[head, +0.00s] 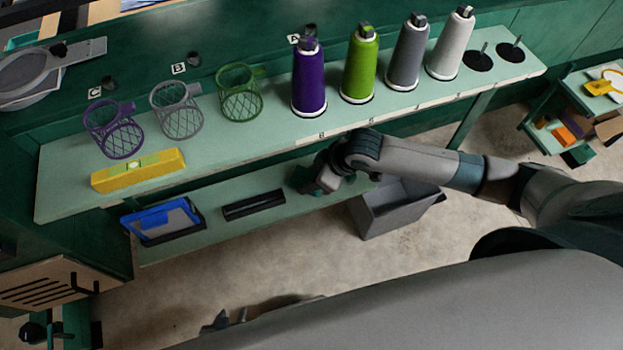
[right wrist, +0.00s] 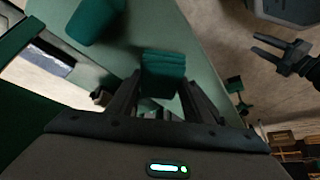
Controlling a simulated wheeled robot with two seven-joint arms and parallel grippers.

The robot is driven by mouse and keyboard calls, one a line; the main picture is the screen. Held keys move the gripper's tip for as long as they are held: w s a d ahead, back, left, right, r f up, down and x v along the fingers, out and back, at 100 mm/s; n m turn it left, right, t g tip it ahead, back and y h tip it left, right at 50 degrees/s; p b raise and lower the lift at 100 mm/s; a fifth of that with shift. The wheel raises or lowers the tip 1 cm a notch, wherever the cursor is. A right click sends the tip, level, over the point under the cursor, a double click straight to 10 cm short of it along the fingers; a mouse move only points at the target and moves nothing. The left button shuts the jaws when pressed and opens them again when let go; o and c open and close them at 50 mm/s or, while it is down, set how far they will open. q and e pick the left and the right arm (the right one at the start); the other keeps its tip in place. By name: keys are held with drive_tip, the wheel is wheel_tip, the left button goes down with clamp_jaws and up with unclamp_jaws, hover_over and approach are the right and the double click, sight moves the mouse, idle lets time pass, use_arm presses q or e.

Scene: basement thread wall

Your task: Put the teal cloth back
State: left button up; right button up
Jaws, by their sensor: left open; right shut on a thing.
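The teal cloth (right wrist: 163,70) is a folded block between the fingers of my right gripper in the right wrist view. My right gripper (right wrist: 160,95) is shut on it, above the pale green lower shelf (right wrist: 190,50). In the head view my right gripper (head: 320,185) is over the right part of that shelf, and its own wrist hides the cloth. My left gripper (head: 222,320) is low at the bottom of the head view, partly hidden by my body. In the right wrist view the left gripper (right wrist: 257,46) is open and empty.
A second teal thing (right wrist: 97,20) is on the shelf. A grey bin (head: 400,210) stands right of my right gripper. A black tray (head: 253,206) and blue tray (head: 160,221) lie left. Thread cones, mesh cups and a yellow box (head: 138,170) stand on the upper shelf (head: 240,135).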

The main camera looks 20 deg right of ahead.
drive_tip(key=shift+s+d+f, duration=0.1)
drive_tip(key=shift+f, duration=0.65)
drive_tip(key=shift+f, duration=0.1)
drive_tip(key=o, duration=1)
drive_tip(key=v, duration=1.2)
